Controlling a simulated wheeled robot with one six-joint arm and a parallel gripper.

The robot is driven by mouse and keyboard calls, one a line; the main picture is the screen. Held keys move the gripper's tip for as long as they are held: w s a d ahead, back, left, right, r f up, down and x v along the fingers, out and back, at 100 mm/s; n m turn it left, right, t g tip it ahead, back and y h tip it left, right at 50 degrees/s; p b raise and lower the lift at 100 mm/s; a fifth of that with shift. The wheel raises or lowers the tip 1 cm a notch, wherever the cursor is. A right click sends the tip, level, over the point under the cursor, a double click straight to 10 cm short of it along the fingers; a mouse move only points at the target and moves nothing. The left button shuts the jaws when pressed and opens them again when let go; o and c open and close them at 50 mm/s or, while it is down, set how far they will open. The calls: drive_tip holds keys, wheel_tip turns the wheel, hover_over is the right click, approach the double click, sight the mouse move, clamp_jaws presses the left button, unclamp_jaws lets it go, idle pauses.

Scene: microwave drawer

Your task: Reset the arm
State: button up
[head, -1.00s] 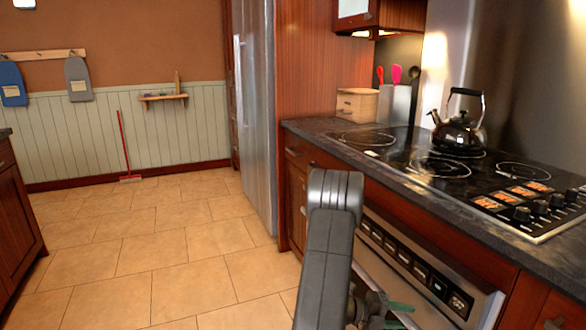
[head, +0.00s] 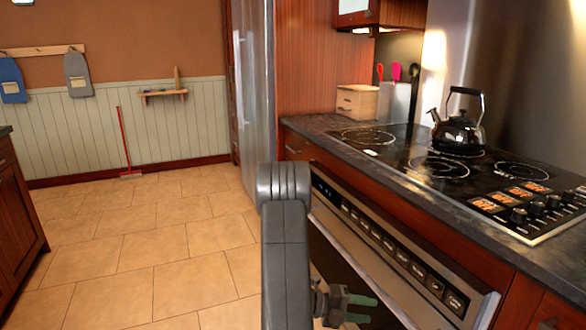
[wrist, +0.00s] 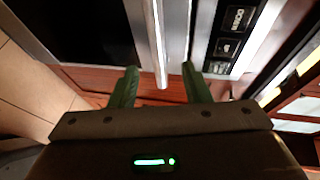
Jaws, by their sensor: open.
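My gripper (head: 362,305) is low in front of the steel microwave drawer front (head: 400,262), beside my dark grey arm. In the wrist view its two green fingers (wrist: 160,80) are spread apart with nothing held. The drawer front fills the top of the wrist view, with dark glass (wrist: 75,25) left and a button panel (wrist: 232,35) right. A pale metal bar (wrist: 155,40) shows between the fingertips; whether it touches them I cannot tell. My arm hides the left part of the drawer's lower front in the head view.
The counter with the black cooktop (head: 440,165) and a kettle (head: 458,132) stands above the drawer. A steel fridge (head: 255,90) is behind my arm. The tiled floor (head: 150,250) to the left is clear, bounded by a wooden cabinet (head: 18,220).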

sight(403, 317)
drive_tip(key=d, duration=0.3)
drive_tip(key=d+f+b, duration=0.1)
drive_tip(key=d, duration=0.3)
drive_tip(key=d+f+b, duration=0.1)
drive_tip(key=d, duration=0.3)
drive_tip(key=shift+s+f, duration=0.15)
drive_tip(key=shift+f, duration=0.1)
drive_tip(key=shift+d+f+b, duration=0.1)
drive_tip(key=shift+f+b, duration=0.2)
drive_tip(key=shift+b, duration=0.35)
drive_tip(key=s+a+r+m+g+p, duration=0.1)
drive_tip(key=a+p, duration=0.2)
drive_tip(key=a, duration=1.3)
drive_tip(key=shift+r+m, duration=0.35)
drive_tip(key=shift+m, duration=0.05)
drive_tip(key=shift+s+d, duration=0.1)
